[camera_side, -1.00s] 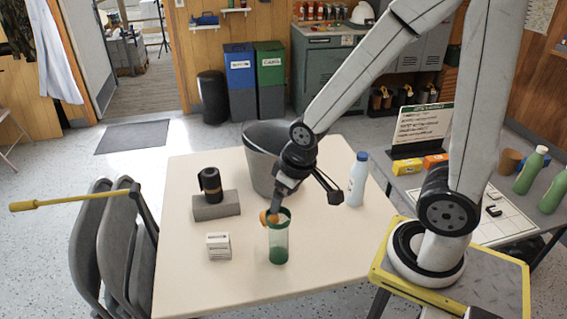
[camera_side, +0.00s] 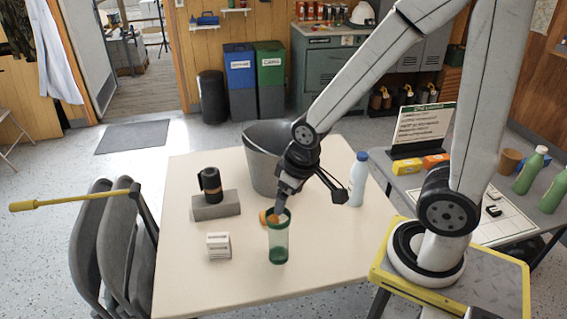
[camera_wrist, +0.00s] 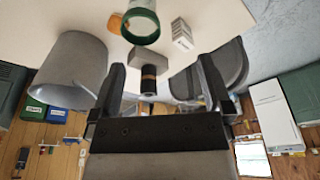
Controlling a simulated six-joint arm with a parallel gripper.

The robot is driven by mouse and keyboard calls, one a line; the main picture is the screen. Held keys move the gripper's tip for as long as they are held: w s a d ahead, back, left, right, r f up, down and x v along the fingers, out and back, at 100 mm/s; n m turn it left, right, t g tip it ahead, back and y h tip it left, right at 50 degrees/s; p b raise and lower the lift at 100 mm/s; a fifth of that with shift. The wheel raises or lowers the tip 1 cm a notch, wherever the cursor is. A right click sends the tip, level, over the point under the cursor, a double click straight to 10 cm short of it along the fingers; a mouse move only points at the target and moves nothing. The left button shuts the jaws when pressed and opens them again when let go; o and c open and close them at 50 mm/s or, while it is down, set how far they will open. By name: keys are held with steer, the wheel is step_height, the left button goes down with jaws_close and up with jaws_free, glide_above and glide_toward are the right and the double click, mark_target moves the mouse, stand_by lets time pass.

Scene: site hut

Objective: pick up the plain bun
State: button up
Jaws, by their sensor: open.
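In the wrist view the bun (camera_wrist: 114,24) shows at the top, left of the tumbler (camera_wrist: 142,26). I cannot tell the exact gap to the bun.
A grey bucket (camera_side: 262,168) stands behind my gripper. A white bottle (camera_side: 358,180) is right, and a small white box (camera_side: 218,246) is left of the tumbler. The table's front left (camera_side: 190,285) is clear.

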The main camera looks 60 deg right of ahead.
steer(key=shift+r, duration=0.2)
steer(key=shift+w+v, duration=0.5)
steer(key=shift+v, duration=1.7)
steer(key=w+d+m+t+y, duration=0.3)
steer(key=w+d+m+y, duration=0.25)
steer(key=d+m, duration=0.55)
steer(key=w+d+m+t+y, duration=0.4)
steer(key=w+d+m, duration=0.25)
steer(key=m, duration=0.95)
step_height(320, 180, down, 22)
steer(key=shift+s+f, duration=0.25)
steer(key=shift+f, duration=0.1)
steer(key=shift+f, duration=3)
